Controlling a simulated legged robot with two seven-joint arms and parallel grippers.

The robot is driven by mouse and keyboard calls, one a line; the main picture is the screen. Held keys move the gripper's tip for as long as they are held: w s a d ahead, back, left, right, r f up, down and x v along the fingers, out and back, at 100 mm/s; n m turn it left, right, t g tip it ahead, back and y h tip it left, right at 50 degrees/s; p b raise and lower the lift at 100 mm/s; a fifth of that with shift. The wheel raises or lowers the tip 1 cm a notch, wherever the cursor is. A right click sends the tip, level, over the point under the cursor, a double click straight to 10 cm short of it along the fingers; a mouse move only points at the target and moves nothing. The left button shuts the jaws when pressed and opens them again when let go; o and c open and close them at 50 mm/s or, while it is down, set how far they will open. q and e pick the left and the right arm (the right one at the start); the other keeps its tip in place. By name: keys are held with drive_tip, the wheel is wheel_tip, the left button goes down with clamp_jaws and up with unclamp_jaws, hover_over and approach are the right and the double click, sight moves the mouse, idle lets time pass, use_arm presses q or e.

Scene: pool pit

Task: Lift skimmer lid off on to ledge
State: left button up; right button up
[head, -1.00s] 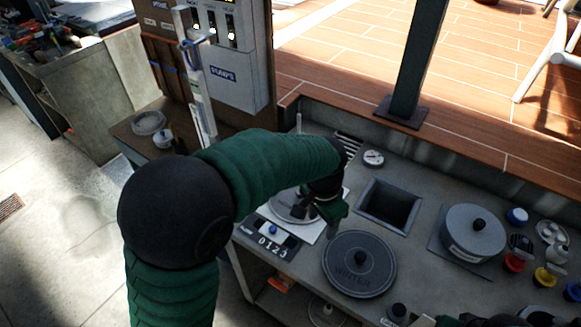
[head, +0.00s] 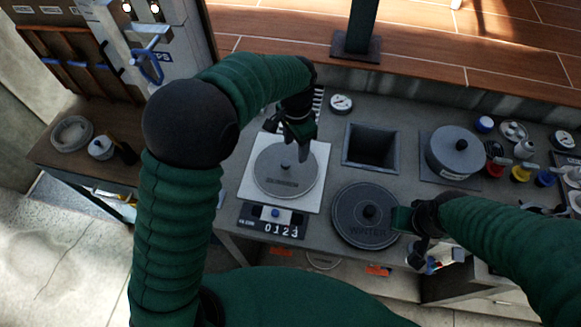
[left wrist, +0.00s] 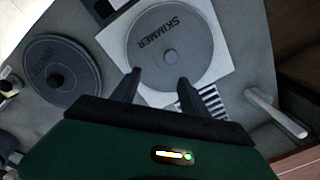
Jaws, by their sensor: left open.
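The skimmer lid (head: 268,178), a round grey disc with a small centre knob and the word SKIMMER, lies flat on a white square plate (head: 247,197) on the grey counter. It also shows in the left wrist view (left wrist: 192,62), its knob just beyond my fingertips. My left gripper (head: 300,148) hangs above the lid's back edge. In the left wrist view its two fingers (left wrist: 160,78) are apart with nothing between them. My right gripper (head: 410,245) is by the right edge of the dark WINTER lid (head: 350,225); its jaws are not clear.
A square open pit (head: 373,147) lies right of the skimmer lid. A grey lidded pot (head: 455,155) and several small coloured caps stand farther right. A 0123 counter box (head: 272,222) sits in front. Behind the counter is a wooden deck (head: 300,45) with a dark post (head: 358,30).

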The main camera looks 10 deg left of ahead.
sight(285, 162)
use_arm(q)
drive_tip(key=a+f, duration=0.4)
drive_tip(key=f, duration=0.1)
drive_tip(key=shift+a+f+p, duration=0.1)
drive_tip(key=shift+f+p, duration=0.05)
drive_tip(key=shift+p, duration=0.2)
drive_tip(key=f, duration=0.1)
drive_tip(key=d+f, duration=0.1)
drive_tip(key=shift+s+f, duration=0.1)
drive_tip(key=shift+f, duration=0.2)
drive_tip(key=shift+d+f, duration=0.15)
drive_tip(key=shift+d, duration=0.55)
drive_tip(key=shift+c, duration=1.1)
drive_tip(key=shift+a, duration=0.75)
drive_tip(key=c, duration=0.5)
drive_tip(key=shift+a, duration=0.2)
clamp_jaws()
drive_tip(key=shift+d, duration=0.65)
drive_tip(key=shift+a, duration=0.4)
use_arm(e)
drive_tip(key=shift+a+r, duration=0.35)
drive_tip(key=shift+a, duration=0.25)
drive_tip(key=shift+a+r, duration=0.3)
drive_tip(key=shift+a, duration=0.25)
